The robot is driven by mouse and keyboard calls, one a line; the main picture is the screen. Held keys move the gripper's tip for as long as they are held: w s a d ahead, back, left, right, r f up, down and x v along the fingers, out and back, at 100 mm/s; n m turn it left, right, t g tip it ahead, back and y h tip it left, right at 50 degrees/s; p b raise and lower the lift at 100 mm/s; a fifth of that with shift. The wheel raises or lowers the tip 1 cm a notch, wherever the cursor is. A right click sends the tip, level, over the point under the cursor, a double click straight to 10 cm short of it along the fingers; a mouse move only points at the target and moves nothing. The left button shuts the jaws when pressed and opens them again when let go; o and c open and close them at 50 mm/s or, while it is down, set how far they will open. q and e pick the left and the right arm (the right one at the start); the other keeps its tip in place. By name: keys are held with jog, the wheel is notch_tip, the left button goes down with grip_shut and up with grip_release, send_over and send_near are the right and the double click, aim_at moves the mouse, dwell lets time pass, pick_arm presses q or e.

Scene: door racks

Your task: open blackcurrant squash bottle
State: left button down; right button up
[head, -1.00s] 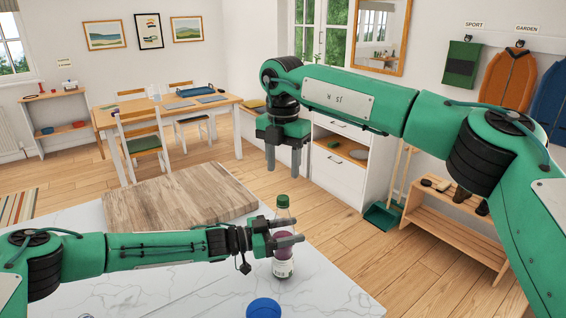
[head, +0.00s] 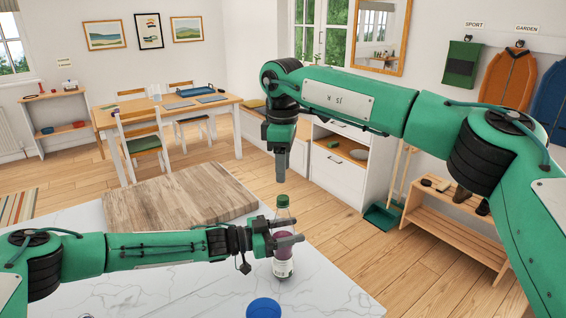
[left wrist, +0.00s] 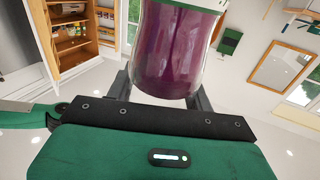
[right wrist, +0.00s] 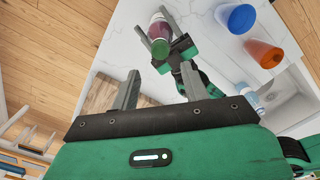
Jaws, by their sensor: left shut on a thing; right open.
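The blackcurrant squash bottle (head: 283,266) stands upright near the counter's edge in the head view, with purple squash inside and a green cap (head: 282,200) on top. My left gripper (head: 288,240) is shut around the bottle's body. Its purple side fills the top of the left wrist view (left wrist: 178,50). My right gripper (head: 281,172) is open and empty, pointing down above the cap with a gap between them. In the right wrist view the bottle (right wrist: 159,28) and its cap (right wrist: 160,47) lie beyond the open fingers (right wrist: 155,90).
The white marble counter (head: 190,290) carries a wooden board (head: 175,195) left of the bottle. A blue cup (head: 263,308) is at the front. The right wrist view also shows an orange cup (right wrist: 263,53) and a clear bottle (right wrist: 249,99).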

aim_at(283, 197)
notch_tip(283, 197, down, 8)
jog(key=shift+r, duration=0.15)
jog(key=shift+c, duration=0.5)
grip_shut()
